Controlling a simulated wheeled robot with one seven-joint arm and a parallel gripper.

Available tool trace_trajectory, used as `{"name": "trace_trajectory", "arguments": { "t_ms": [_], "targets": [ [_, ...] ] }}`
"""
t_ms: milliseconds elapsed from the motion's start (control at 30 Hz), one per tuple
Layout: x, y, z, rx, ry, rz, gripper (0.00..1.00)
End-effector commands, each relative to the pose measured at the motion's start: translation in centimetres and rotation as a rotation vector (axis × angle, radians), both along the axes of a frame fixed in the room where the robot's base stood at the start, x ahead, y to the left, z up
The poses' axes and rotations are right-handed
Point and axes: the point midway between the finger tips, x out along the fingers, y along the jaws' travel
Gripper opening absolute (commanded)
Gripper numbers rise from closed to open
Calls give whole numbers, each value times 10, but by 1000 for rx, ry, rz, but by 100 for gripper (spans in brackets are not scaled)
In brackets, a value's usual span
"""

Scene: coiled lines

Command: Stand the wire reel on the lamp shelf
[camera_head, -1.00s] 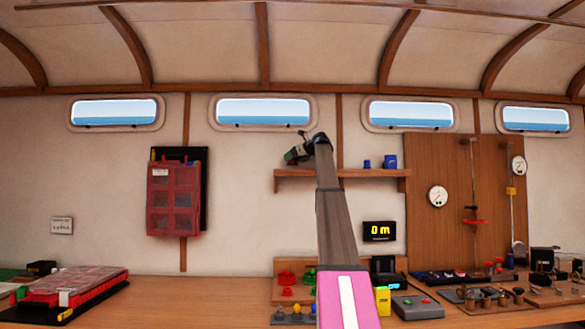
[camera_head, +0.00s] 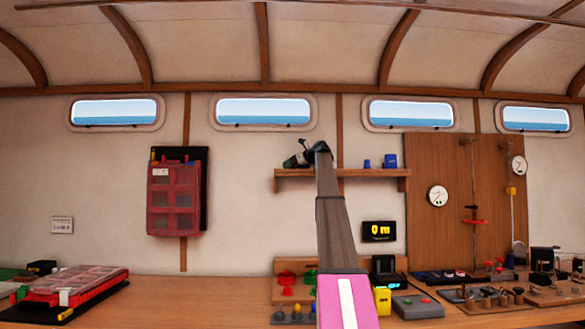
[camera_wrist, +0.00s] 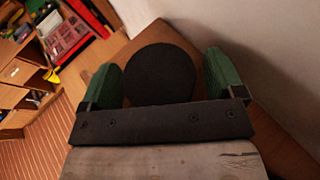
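The lamp shelf (camera_head: 350,173) is a wooden shelf on the back wall. My gripper (camera_head: 292,163) is at its left end, just over the shelf top, partly hidden by my own arm. In the wrist view, my gripper (camera_wrist: 163,78) has a green finger on each side of a dark round disc, which I take to be the wire reel (camera_wrist: 160,75). The fingers sit close against its sides, with at most a thin gap on the right. The reel's flat face is towards the camera, with brown wood behind it. Whether its underside touches the shelf is hidden.
Two blue items (camera_head: 390,161) stand on the shelf's right half. The shelf middle beside my arm looks clear. A red organiser case (camera_head: 174,198) hangs on the wall at left. The bench (camera_head: 200,290) below holds a red case, fittings and instruments.

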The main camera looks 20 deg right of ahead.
Motion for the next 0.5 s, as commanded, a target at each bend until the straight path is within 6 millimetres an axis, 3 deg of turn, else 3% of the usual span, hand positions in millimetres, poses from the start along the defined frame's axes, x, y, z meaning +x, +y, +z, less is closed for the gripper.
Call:
{"name": "trace_trajectory", "arguments": {
  "t_ms": [233,500],
  "targets": [
    [-3,-2,4,0,0,-1,88],
    [-29,-21,17,0,0,-1,88]
  ]
}}
